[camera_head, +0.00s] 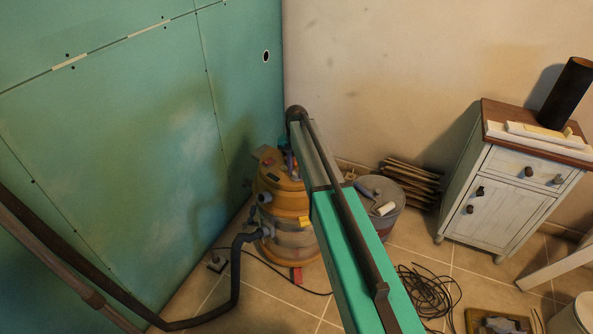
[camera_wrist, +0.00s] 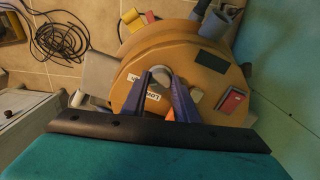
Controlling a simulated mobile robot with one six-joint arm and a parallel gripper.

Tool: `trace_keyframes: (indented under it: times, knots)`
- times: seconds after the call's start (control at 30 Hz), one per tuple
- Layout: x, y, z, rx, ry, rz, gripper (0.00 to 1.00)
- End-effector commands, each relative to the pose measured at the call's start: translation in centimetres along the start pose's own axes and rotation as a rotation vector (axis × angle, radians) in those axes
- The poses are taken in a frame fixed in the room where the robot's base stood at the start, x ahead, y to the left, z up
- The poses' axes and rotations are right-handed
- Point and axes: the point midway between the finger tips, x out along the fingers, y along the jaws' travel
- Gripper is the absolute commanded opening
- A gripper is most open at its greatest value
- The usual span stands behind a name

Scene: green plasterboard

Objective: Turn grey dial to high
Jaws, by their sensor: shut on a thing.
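A yellow-orange vacuum cleaner (camera_head: 285,208) stands on the tiled floor by the green wall. In the wrist view its round top (camera_wrist: 190,60) fills the middle, with a white label (camera_wrist: 136,80) beside the grey dial (camera_wrist: 161,74). My gripper (camera_wrist: 163,84) has its two blue-purple fingers on either side of the dial and is shut on it. In the head view my gripper (camera_head: 288,165) is at the vacuum's top, partly behind my arm. The dial is hidden there, and I cannot read its setting.
A green plasterboard wall (camera_head: 110,130) is close on the left. A grey bucket (camera_head: 387,222) stands right of the vacuum, near stacked wood (camera_head: 410,182). A white cabinet (camera_head: 505,190) is further right. A coiled black cable (camera_head: 430,290) lies on the floor.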

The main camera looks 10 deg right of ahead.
Motion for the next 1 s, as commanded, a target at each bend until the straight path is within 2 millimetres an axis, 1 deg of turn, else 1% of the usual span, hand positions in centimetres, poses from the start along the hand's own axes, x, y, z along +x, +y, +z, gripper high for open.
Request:
trace_keyframes:
  times: [0.3, 0.33, 0.4, 0.43, 0.77, 0.87, 1.0]
  knots:
    - [0.0, 0.1, -0.1, 0.004, 0.000, 0.002, 0.04]
    - [0.0, 0.1, -0.1, 0.004, 0.000, 0.002, 0.32]
    - [0.0, 0.1, -0.1, 0.004, 0.000, 0.002, 0.43]
    - [0.0, 0.1, -0.1, 0.004, 0.000, 0.001, 0.46]
    - [-0.1, 0.1, -0.1, 0.002, 0.000, 0.001, 0.46]
    - [-0.4, 0.1, -0.1, 0.002, 0.001, 0.000, 0.46]
    - [-1.4, 0.1, -0.1, 0.002, 0.002, 0.000, 0.46]
